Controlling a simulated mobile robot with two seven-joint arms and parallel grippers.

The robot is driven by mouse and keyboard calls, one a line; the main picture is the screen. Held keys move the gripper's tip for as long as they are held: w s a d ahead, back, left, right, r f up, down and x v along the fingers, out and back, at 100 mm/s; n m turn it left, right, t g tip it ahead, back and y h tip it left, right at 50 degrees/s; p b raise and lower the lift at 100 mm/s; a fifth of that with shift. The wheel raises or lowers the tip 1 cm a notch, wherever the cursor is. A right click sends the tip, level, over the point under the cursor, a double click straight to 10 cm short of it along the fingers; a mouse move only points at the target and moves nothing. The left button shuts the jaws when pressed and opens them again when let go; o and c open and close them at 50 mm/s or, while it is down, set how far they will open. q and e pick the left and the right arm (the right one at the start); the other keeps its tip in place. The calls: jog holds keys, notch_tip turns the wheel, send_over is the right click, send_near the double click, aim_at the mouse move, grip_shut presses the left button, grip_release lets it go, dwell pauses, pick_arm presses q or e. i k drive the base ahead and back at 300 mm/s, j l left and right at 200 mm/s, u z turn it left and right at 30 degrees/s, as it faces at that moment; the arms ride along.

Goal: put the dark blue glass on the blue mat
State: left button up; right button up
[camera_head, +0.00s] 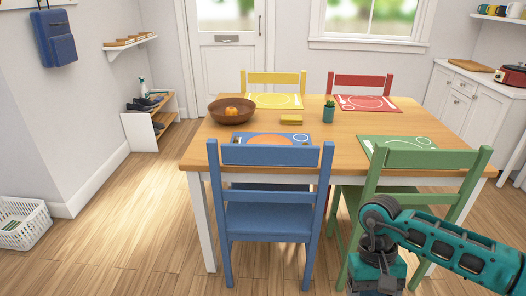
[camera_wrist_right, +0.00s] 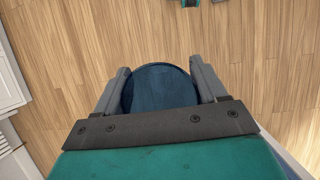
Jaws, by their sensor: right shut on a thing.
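The dark blue glass (camera_wrist_right: 158,88) shows in the right wrist view as a dark round shape between the two grey fingers of my right gripper (camera_wrist_right: 160,70), which is shut on it. Wooden floor shows below and around it. The blue mat (camera_head: 240,137), printed with an orange plate, lies on the near left side of the table. The blue chair's backrest partly hides it in the head view. In the head view my right arm is at the lower right, in front of the green chair and away from the mat; the glass cannot be made out there. My left gripper is not in view.
The wooden table (camera_head: 335,128) also bears a brown bowl (camera_head: 217,113), a small plant (camera_head: 329,112), a yellow block (camera_head: 291,120) and yellow, red and green mats. The blue chair (camera_head: 268,222) and green chair (camera_head: 414,187) stand at the near side.

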aim_at(300, 137)
jog(key=i+l+u, duration=0.2)
jog(key=u, duration=0.25)
jog(key=i+l+u, duration=0.2)
jog(key=u, duration=0.2)
